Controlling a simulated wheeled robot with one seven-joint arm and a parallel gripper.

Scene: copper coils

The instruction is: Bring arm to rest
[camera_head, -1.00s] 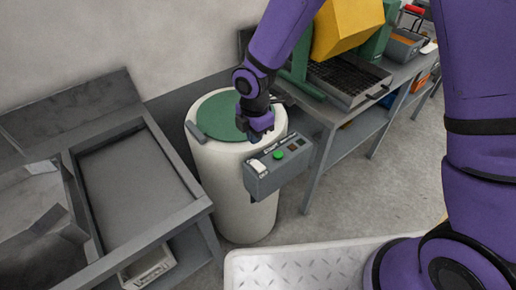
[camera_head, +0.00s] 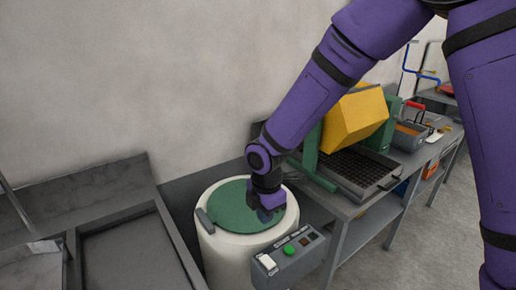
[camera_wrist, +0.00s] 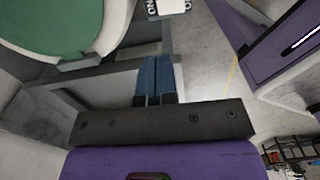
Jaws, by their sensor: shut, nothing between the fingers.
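My gripper (camera_head: 268,214) hangs at the end of my purple arm, in front of the green lid of the white drum (camera_head: 240,205) in the head view. In the wrist view its two blue fingers (camera_wrist: 156,78) are together with nothing between them. The drum's green lid (camera_wrist: 45,25) shows at the upper left there, apart from the fingers. A grey control box (camera_head: 290,260) with a green button and a white switch is on the drum's front, below my gripper.
A grey bench with a shallow tray (camera_head: 130,255) stands at the left. A workbench at the right carries a yellow block-shaped machine (camera_head: 354,122), a black grate (camera_head: 358,168) and a grey bin (camera_head: 408,137). Bare floor (camera_head: 405,255) lies at the lower right.

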